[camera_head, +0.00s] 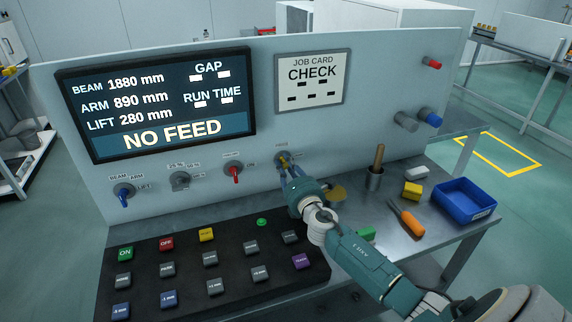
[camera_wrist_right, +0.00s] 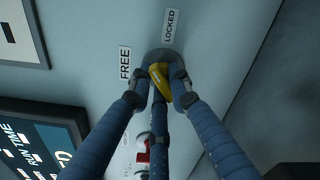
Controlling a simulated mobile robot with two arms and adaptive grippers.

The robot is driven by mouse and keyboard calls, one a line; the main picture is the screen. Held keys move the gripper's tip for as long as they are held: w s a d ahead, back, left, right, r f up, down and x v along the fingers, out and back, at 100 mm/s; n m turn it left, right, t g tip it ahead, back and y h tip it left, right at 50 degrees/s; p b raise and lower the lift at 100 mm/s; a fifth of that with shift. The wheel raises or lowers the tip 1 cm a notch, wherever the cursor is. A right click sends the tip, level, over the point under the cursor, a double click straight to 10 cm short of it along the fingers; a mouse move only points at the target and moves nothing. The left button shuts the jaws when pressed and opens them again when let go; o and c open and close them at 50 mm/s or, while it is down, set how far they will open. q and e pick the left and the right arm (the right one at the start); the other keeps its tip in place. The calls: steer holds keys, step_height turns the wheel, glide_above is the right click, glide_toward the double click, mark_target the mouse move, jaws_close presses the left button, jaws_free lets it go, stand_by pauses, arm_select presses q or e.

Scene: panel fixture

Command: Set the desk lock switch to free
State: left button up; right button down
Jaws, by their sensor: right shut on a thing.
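The desk lock switch is a yellow handle (camera_wrist_right: 159,78) on a round grey base, on the panel between the labels FREE (camera_wrist_right: 125,62) and LOCKED (camera_wrist_right: 170,25). In the head view it sits at the lower middle of the panel, mostly hidden by my gripper. My right gripper (camera_head: 287,166) reaches up to it from the lower right. In the wrist view its blue fingers (camera_wrist_right: 160,88) are closed around the yellow handle. I cannot tell which label the handle points to. My left gripper is not in view.
A red switch (camera_head: 235,174) and other knobs (camera_head: 180,180) sit left on the panel. The black button desk (camera_head: 180,248) lies below. A blue bin (camera_head: 465,201), orange-handled tool (camera_head: 408,218), yellow block (camera_head: 412,190) and cup (camera_head: 374,178) stand on the shelf to the right.

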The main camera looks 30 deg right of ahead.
steer(key=n+p, duration=0.1)
steer(key=n, duration=0.5)
steer(key=shift+a+n, duration=0.15)
steer(key=shift+n, duration=0.15)
steer(key=shift+f+n+p, duration=0.2)
steer(key=shift+n+p, duration=0.55)
steer(key=shift+n, duration=1.25)
steer(key=c, duration=1.7)
jaws_free()
steer(key=shift+o, duration=0.2)
steer(key=v, duration=1.2)
steer(key=shift+f, duration=0.1)
